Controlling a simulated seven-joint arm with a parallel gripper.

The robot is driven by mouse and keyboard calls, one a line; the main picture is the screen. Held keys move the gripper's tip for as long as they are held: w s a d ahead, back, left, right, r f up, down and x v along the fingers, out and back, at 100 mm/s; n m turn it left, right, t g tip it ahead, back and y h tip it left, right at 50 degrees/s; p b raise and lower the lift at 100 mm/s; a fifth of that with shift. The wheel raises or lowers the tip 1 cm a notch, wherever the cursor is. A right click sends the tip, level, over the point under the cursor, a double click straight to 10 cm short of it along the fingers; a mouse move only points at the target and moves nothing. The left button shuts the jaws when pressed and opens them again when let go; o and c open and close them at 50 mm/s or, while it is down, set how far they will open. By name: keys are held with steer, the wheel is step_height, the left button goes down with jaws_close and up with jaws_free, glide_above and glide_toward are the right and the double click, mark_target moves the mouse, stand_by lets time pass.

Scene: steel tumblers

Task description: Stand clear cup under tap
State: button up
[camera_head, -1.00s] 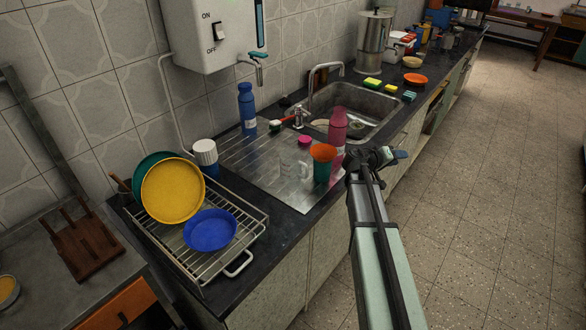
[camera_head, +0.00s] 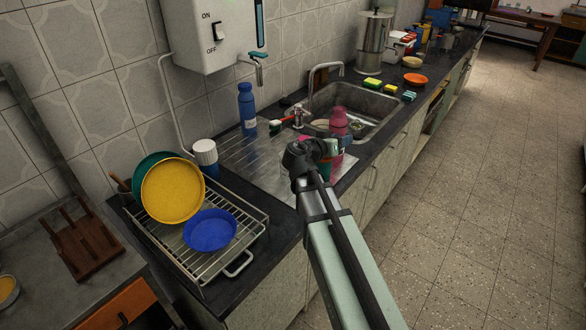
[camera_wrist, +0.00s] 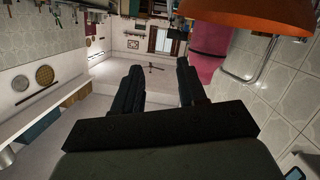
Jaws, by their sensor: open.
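The clear cup, seen earlier on the steel drainboard (camera_head: 240,160), is now hidden or nearly hidden behind my arm in the head view. The sink tap (camera_head: 326,78) arches over the basin (camera_head: 365,112). A second small tap (camera_head: 260,72) hangs below the white wall heater (camera_head: 213,30). My gripper (camera_head: 330,148) is over the drainboard's front edge, by the pink bottle (camera_head: 339,122). In the wrist view my gripper (camera_wrist: 160,72) has its two fingers apart with nothing between them. The clear cup cannot be made out there.
An orange cup (camera_wrist: 265,12) and the pink bottle (camera_wrist: 208,55) are close beside the fingers in the wrist view. A blue bottle (camera_head: 247,108) stands at the wall. A dish rack (camera_head: 205,245) with plates and a blue bowl (camera_head: 210,230) is at left. Sponges lie behind the sink.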

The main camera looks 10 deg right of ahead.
steer(key=s+a+f+y, duration=0.1)
steer(key=s+a+f, duration=0.1)
steer(key=a, duration=0.2)
steer(key=s+a+f+y, duration=0.2)
steer(key=a+f, duration=0.1)
steer(key=a, duration=0.2)
steer(key=s+a+f+t+y, duration=0.1)
steer(key=s+a+f, duration=0.1)
steer(key=a, duration=0.3)
steer(key=shift+s+a+f+m, duration=0.2)
steer(key=shift+s+f+m, duration=0.15)
steer(key=shift+f, duration=0.25)
steer(key=shift+a+f+y, duration=0.1)
steer(key=shift+f+y, duration=0.1)
steer(key=shift+y, duration=0.1)
steer(key=shift+w+f, duration=0.15)
steer(key=shift+w, duration=0.15)
steer(key=shift+x, duration=3.35)
steer(key=shift+s, duration=0.1)
jaws_close()
